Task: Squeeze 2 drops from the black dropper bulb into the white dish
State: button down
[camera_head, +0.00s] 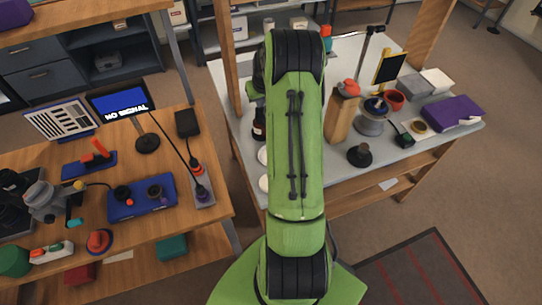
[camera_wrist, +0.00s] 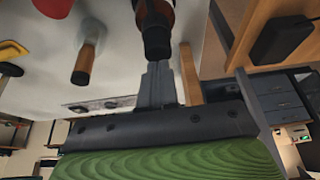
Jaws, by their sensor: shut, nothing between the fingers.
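In the wrist view, the black dropper bulb (camera_wrist: 156,42) sits on an amber bottle (camera_wrist: 150,8), just beyond my fingertips. My gripper (camera_wrist: 158,68) is shut and empty, with its grey fingers together; whether they touch the bulb is unclear. In the head view, my green arm hides my gripper. The dark bottle (camera_head: 259,130) shows partly at the left edge of my arm, on the pale table. Two small white round things lie below it, one nearer the bottle (camera_head: 262,156) and one lower (camera_head: 264,183). They are partly hidden; which one is the white dish I cannot tell.
The pale table (camera_head: 400,150) also holds a black-knobbed stand (camera_head: 360,155), a wooden block (camera_head: 342,118), a red cup (camera_head: 395,99) and a purple box (camera_head: 452,112). A wooden post (camera_head: 230,60) rises at its left. A wooden bench (camera_head: 215,222) with tools stands further left.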

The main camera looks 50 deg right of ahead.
jog(key=shift+f+b, duration=0.75)
jog(key=shift+f, duration=0.3)
jog(key=shift+r, duration=0.1)
jog(key=shift+r+p, duration=0.8)
jog(key=shift+r, duration=0.3)
jog(key=shift+f, duration=0.1)
jog(key=shift+f+b, duration=0.9)
jog(key=shift+f, duration=0.1)
jog(key=shift+r+p, duration=0.75)
jog(key=shift+r, duration=0.35)
